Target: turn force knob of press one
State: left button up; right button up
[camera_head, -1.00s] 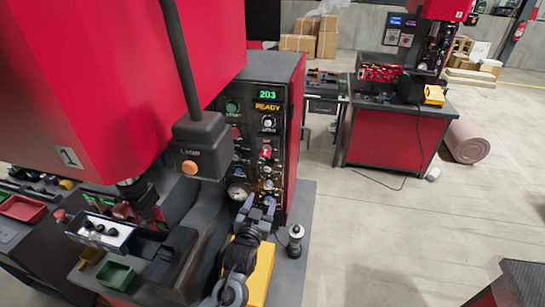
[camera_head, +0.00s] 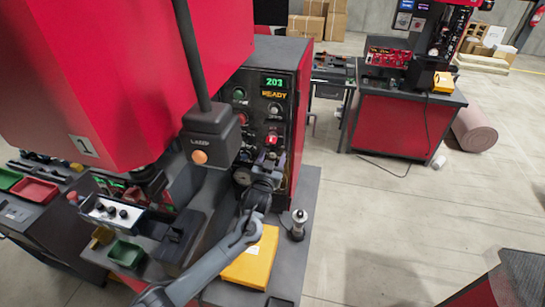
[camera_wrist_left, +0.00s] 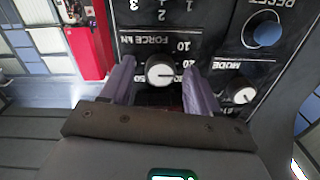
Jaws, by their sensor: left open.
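Press one (camera_head: 130,95) is the large red machine with a "1" plate at left. Its black control panel (camera_head: 250,90) reads 203 and READY. My left gripper (camera_head: 268,163) is at the panel's lower part in the head view. In the left wrist view its open purple fingers (camera_wrist_left: 158,80) stand either side of the force knob, with visible gaps. In the head view my gripper hides that part of the panel. My right gripper is not in view.
A black lamp-like box (camera_head: 212,140) hangs left of the panel. A yellow box (camera_head: 252,262) and a small metal post (camera_head: 298,222) stand in front.

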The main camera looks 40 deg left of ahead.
pick_arm(q)
jog(key=shift+w, duration=0.15)
jog(key=c, duration=1)
jog(key=shift+c, duration=0.2)
jog(key=shift+a+r+m+p, duration=0.1)
jog(key=shift+m+p, duration=0.75)
jog(key=shift+m, duration=0.15)
jog(key=shift+m+p, duration=0.8)
jog(key=shift+m, duration=0.4)
jog(key=shift+m+p, duration=1.1)
jog(key=shift+m, duration=1.1)
